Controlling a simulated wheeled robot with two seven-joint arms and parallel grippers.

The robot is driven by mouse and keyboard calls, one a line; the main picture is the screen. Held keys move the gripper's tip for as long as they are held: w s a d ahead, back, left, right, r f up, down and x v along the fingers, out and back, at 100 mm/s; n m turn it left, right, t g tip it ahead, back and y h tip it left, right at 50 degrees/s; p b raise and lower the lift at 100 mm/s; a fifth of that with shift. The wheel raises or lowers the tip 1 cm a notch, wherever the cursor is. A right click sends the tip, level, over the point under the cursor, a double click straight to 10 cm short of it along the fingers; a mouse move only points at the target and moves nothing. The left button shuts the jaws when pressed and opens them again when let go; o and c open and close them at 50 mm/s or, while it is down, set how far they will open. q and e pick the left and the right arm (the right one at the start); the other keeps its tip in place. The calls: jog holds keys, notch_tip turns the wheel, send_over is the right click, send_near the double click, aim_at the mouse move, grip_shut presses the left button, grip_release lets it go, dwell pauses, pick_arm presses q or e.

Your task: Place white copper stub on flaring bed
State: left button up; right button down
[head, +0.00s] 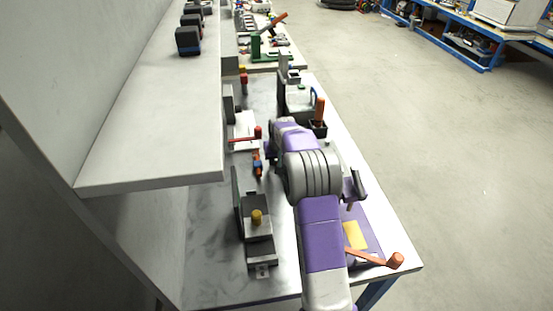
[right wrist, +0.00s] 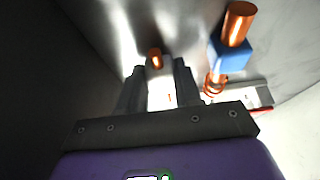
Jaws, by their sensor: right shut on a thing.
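My right gripper (right wrist: 158,88) is shut on a white stub with a copper end (right wrist: 155,60) in the right wrist view. The copper end points away from the palm, between the two dark fingers. In the head view my purple and grey right arm reaches up over the bench; its fingers and the held stub are mostly hidden at its far left end. A blue block with a copper stub (right wrist: 229,55) is beside the gripper, on the right in the wrist view. I cannot tell for sure which fixture is the flaring bed. My left gripper is not in view.
A copper-coloured handle (head: 396,260) sticks out at the front right edge. A red-handled tool (head: 243,138) lies near the wrist. A grey shelf (head: 155,120) overhangs the left. The bench's front left is clear.

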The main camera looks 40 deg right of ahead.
notch_tip(320, 180, up, 10)
jog(key=p, duration=0.4)
jog(key=shift+r, duration=0.2)
